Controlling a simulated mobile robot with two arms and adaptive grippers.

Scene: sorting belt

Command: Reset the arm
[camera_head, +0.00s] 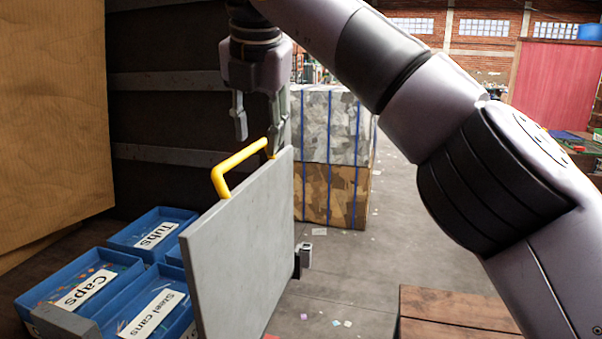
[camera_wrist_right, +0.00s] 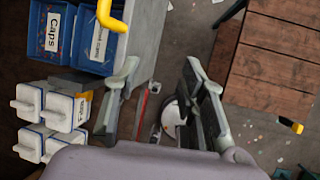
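My right gripper (camera_head: 258,130) hangs fingers-down just above and behind the yellow handle (camera_head: 226,172). Its fingers are spread with nothing between them. In the head view one fingertip overlaps the handle's far end; I cannot tell if they touch. In the right wrist view my right gripper (camera_wrist_right: 162,90) also shows open, and the yellow handle (camera_wrist_right: 110,18) lies beyond and left of the fingers. The handle is fixed to an upright grey panel (camera_head: 240,245). My right arm crosses the upper right of the head view. My left gripper is not in view.
Blue bins labelled Tubs (camera_head: 125,240), Caps (camera_head: 35,295) and Steel cans (camera_head: 125,325) stand left of the panel. Strapped bales (camera_head: 330,180) stand behind it. A wooden surface (camera_head: 455,310) is at lower right. The floor between is mostly clear, with small scraps.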

